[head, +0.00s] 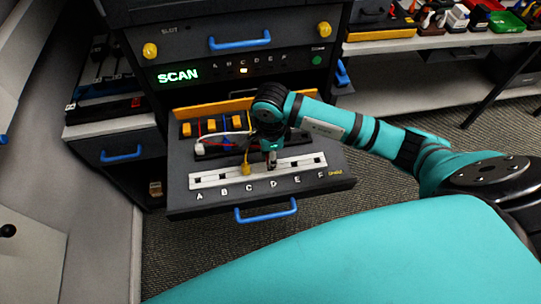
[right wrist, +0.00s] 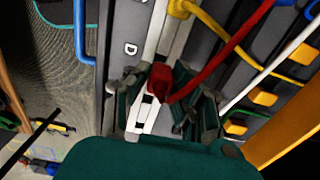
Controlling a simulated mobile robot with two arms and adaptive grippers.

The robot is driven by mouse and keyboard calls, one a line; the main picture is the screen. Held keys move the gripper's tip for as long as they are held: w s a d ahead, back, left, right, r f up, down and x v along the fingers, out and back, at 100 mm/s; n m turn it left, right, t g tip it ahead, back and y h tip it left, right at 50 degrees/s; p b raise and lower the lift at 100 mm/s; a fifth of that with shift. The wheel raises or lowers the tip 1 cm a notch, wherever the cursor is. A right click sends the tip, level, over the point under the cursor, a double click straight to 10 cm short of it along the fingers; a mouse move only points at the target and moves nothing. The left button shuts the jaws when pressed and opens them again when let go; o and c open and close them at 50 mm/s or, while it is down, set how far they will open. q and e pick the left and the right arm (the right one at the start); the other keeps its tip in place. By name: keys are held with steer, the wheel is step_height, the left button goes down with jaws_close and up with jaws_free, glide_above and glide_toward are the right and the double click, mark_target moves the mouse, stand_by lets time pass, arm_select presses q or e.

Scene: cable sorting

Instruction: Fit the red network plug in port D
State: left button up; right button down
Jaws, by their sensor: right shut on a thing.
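My right gripper (head: 271,166) points down at the white port strip (head: 210,180), just behind the letter D. In the right wrist view its two fingers (right wrist: 160,94) are shut on the red network plug (right wrist: 159,80). The red cable (right wrist: 212,72) runs from the plug to the upper right. The plug is over the strip next to the printed D (right wrist: 131,49). I cannot tell whether its tip is inside a port. In the head view the plug is mostly hidden by my gripper. My left gripper is not in view.
A yellow plug (head: 246,169) sits in the strip at C, close to my gripper. Other cables, a white plug (head: 200,148) and orange clips (head: 210,124) lie behind the strip. The open drawer has a blue handle (head: 266,211). A panel reads SCAN (head: 178,75).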

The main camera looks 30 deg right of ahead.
steer(key=shift+b, duration=0.4)
stand_by(1.4)
steer(key=shift+f+b, duration=1.45)
steer(key=shift+b, duration=0.25)
stand_by(1.3)
stand_by(0.4)
steer(key=c, duration=0.6)
jaws_free()
steer(key=shift+o, duration=0.2)
steer(key=shift+r+p, duration=2.05)
steer(key=shift+r, duration=1.45)
